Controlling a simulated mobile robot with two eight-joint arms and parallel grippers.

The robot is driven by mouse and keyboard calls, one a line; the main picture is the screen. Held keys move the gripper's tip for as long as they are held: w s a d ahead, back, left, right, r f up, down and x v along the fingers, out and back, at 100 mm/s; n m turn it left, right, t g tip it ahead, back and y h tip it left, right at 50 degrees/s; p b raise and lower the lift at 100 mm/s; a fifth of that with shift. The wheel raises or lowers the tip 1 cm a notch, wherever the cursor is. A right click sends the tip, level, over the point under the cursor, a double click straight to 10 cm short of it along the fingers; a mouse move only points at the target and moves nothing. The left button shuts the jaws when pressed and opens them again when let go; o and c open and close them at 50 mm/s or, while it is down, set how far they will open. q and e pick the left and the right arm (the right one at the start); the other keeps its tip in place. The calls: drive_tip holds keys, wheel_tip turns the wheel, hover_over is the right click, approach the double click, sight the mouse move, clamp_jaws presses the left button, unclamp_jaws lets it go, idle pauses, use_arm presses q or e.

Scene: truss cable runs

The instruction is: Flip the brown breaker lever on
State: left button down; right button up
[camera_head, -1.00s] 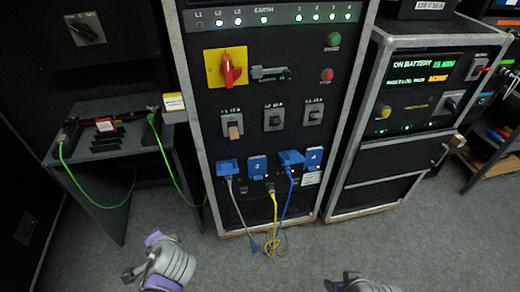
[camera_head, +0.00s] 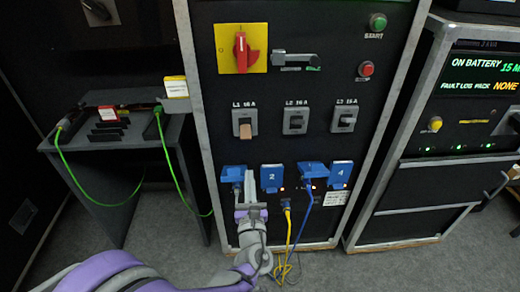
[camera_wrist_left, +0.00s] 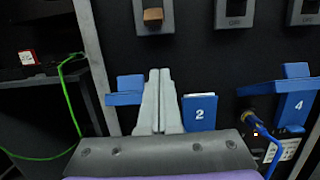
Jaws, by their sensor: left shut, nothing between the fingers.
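The brown breaker lever (camera_head: 245,130) sits on the grey L1 breaker, leftmost of three breakers on the black panel. In the head view it hangs toward the lower part of its housing; in the left wrist view the lever (camera_wrist_left: 153,16) shows at the top, above the fingertips. My left gripper (camera_head: 251,182) is shut and empty, pointing up below the lever, in front of the blue sockets. In the left wrist view its two fingers (camera_wrist_left: 159,72) are pressed together, apart from the lever. My right gripper is not in view.
Blue sockets (camera_head: 272,178) with plugged cables lie just below the breakers. A red rotary switch (camera_head: 241,55) on a yellow plate is above. A grey side table (camera_head: 100,143) with green cables stands left; another rack (camera_head: 430,190) stands right.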

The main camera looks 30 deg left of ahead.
sight(245, 133)
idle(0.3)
use_arm(q)
drive_tip(key=x, duration=1)
drive_tip(key=shift+b, duration=0.3)
drive_tip(key=r, duration=0.1)
drive_tip(key=s+r, duration=0.1)
drive_tip(key=d+r, duration=0.1)
drive_tip(key=shift+s+r, duration=0.2)
drive_tip(key=shift+s, duration=0.1)
drive_tip(key=shift+s+d+r+g+h+p, duration=0.2)
drive_tip(key=shift+r+g+h+p, duration=0.15)
drive_tip(key=shift+p, duration=0.3)
